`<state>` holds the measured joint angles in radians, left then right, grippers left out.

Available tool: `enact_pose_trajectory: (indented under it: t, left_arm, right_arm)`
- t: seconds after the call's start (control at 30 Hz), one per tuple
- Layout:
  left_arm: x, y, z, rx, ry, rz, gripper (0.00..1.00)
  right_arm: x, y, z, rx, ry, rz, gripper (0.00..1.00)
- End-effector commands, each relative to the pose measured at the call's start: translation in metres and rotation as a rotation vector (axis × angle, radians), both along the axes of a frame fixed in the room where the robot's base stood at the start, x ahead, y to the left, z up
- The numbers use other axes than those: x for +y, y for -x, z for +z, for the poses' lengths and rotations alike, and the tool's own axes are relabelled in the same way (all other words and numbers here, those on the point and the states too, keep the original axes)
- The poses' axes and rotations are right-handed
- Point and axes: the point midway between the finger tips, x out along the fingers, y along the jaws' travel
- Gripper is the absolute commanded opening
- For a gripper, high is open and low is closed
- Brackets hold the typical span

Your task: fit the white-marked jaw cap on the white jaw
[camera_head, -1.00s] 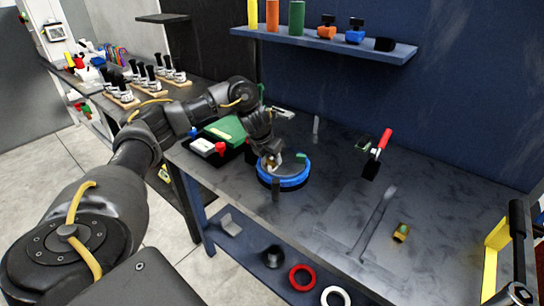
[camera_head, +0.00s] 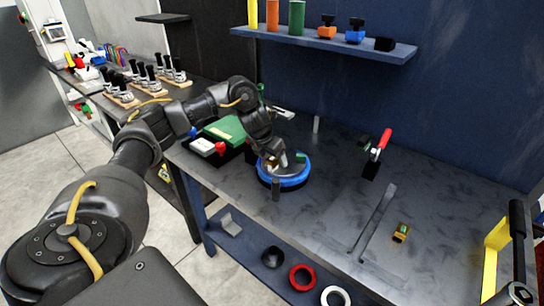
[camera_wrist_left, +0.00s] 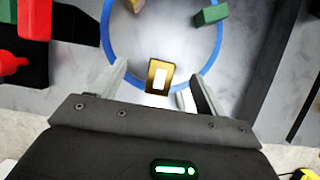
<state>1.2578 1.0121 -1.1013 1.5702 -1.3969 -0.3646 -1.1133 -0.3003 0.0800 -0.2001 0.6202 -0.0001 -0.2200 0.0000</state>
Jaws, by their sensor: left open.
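The blue-ringed round positioner (camera_head: 285,181) stands on the dark table. A green jaw (camera_head: 301,157) is on it, and also shows in the left wrist view (camera_wrist_left: 210,14). My left gripper (camera_head: 274,162) is over the positioner's near-left part. In the wrist view its two fingers (camera_wrist_left: 160,88) are open, apart on either side of the brass-coloured jaw cap with the white mark (camera_wrist_left: 160,77). The cap is over the ring's near edge, with gaps to both fingers. Whether it sits fully on the white jaw cannot be told; the cap hides what is below it.
A brass cap with a green mark (camera_head: 401,232) lies on the table at right. A red-handled clamp (camera_head: 380,146) stands behind it. A green-topped case (camera_head: 225,130) with red and blue knobs is left of the positioner. A yellow frame (camera_head: 495,255) is at the right edge.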

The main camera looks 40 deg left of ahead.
Motion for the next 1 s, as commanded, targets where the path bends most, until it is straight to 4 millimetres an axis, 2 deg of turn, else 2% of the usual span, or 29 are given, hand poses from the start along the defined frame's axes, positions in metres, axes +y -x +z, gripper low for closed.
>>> enact_pose_trajectory:
  t: [0.17,0.8,1.0]
  left_arm:
    - [0.000,0.001,0.009,0.000,0.000,0.000,0.74]
    - [0.000,0.010,0.064,-0.001,0.000,0.000,0.74]
    - [0.000,0.012,0.071,0.000,0.000,0.000,0.74]
  right_arm:
    - [0.000,0.000,0.009,0.000,0.000,0.000,0.74]
    - [0.000,0.000,0.059,0.000,0.001,0.000,0.74]
    - [0.000,0.000,0.065,0.000,0.001,0.000,0.74]
